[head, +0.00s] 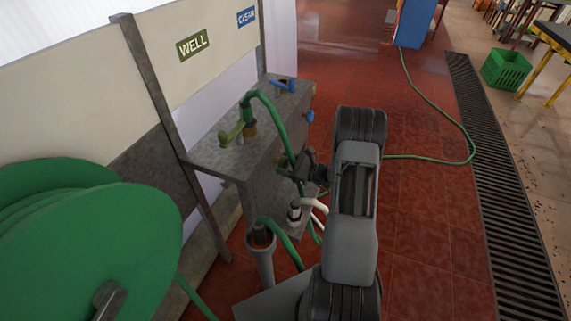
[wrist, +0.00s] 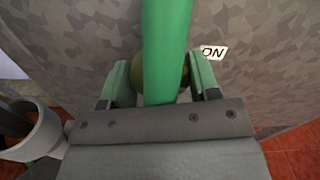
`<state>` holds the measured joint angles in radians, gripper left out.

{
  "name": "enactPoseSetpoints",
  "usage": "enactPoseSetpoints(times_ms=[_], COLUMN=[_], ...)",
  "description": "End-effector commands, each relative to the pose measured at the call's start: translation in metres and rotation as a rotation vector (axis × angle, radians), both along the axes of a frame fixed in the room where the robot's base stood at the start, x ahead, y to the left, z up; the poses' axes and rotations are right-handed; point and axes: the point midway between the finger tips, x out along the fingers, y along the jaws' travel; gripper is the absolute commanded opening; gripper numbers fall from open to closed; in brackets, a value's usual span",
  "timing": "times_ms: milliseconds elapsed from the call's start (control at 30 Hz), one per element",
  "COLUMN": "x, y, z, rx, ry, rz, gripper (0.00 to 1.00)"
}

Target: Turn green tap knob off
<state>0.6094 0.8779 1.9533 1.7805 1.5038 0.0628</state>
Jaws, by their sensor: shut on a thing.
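In the wrist view, the green tap knob (wrist: 183,77) is a rounded olive-green shape on the mottled grey metal face. A green hose crosses in front and hides much of it. My gripper (wrist: 160,78) has one finger on each side of the knob and is shut on it. A white "ON" label (wrist: 213,52) is on the metal just right of the fingers. In the head view, my gripper (head: 290,173) is at the front face of the grey metal stand (head: 212,156), below the green tap (head: 232,134). The knob is hidden there.
A green hose (head: 283,125) arches down from the stand's top past my gripper. A blue tap (head: 285,86) and blue knob (head: 310,116) are farther along. A large green hose reel (head: 90,240) fills the lower left. Red floor (head: 420,215) is mostly open at right.

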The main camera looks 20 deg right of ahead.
Motion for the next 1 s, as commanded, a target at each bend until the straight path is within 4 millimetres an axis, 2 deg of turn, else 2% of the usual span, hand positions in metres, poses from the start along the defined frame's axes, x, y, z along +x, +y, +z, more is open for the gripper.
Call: enactPoseSetpoints(times_ms=[267, 1000], x=[-0.0002, -0.0005], y=[0.0001, 0.0004], z=[0.0023, 0.0032], rx=[0.135, 0.653], ry=[0.123, 0.598], rz=[-0.001, 0.0], gripper=[0.32, 0.32])
